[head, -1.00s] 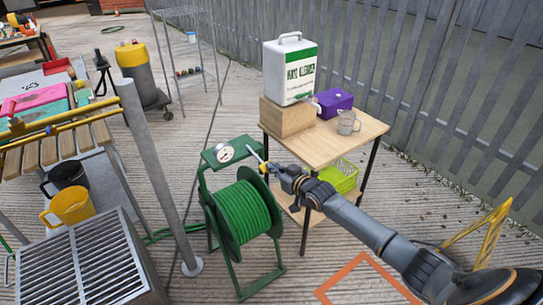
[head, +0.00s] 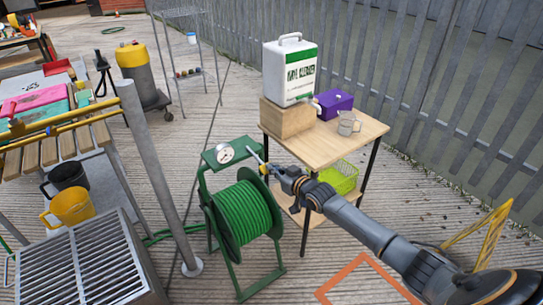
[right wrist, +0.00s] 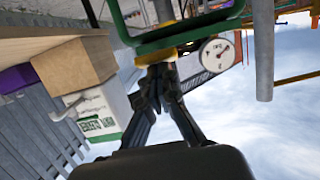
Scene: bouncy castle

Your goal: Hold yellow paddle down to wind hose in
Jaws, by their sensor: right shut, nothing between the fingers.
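The green hose (head: 243,212) is wound on a reel in a green metal frame (head: 238,276). A small lever comes off the reel's top plate, and its yellow paddle (head: 263,169) is mostly hidden by my right gripper (head: 271,170) in the head view. In the right wrist view the yellow paddle (right wrist: 156,57) lies just past the tips of my right gripper (right wrist: 160,73), under the green top plate. The fingers are shut with nothing between them. The tips are at or very near the paddle; I cannot tell whether they touch it. My left gripper is not in view.
A round dial (head: 225,153) sits on the reel's top plate. A grey post (head: 155,180) and metal grate (head: 80,262) are left of the reel.

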